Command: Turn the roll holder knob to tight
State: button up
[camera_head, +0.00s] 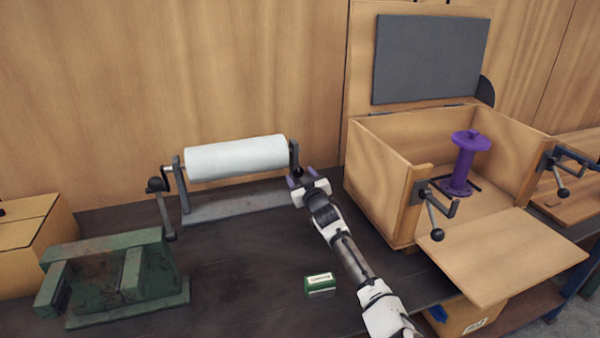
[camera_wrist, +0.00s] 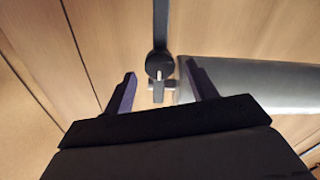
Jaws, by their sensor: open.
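The roll holder (camera_head: 240,203) stands on the dark bench with a white roll (camera_head: 236,158) across it. Its round black knob with a white mark (camera_wrist: 160,65) shows in the wrist view, on the holder's upright beside the roll's end. In the head view my gripper (camera_head: 301,177) is at the roll's right end and largely hides the knob. In the wrist view my gripper (camera_wrist: 161,72) is open, with one purple finger on each side of the knob. A gap shows between each finger and the knob. The white mark points roughly up and down in that view.
A crank (camera_head: 161,205) hangs at the holder's left end. A green vise (camera_head: 115,277) stands front left, and a small green box (camera_head: 320,283) lies near my arm. An open wooden crate (camera_head: 378,190) with a purple spool (camera_head: 463,165) stands to the right. A wooden wall is behind.

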jog(key=shift+w+a, duration=0.25)
jog(key=shift+w, duration=0.4)
jog(key=c, duration=1)
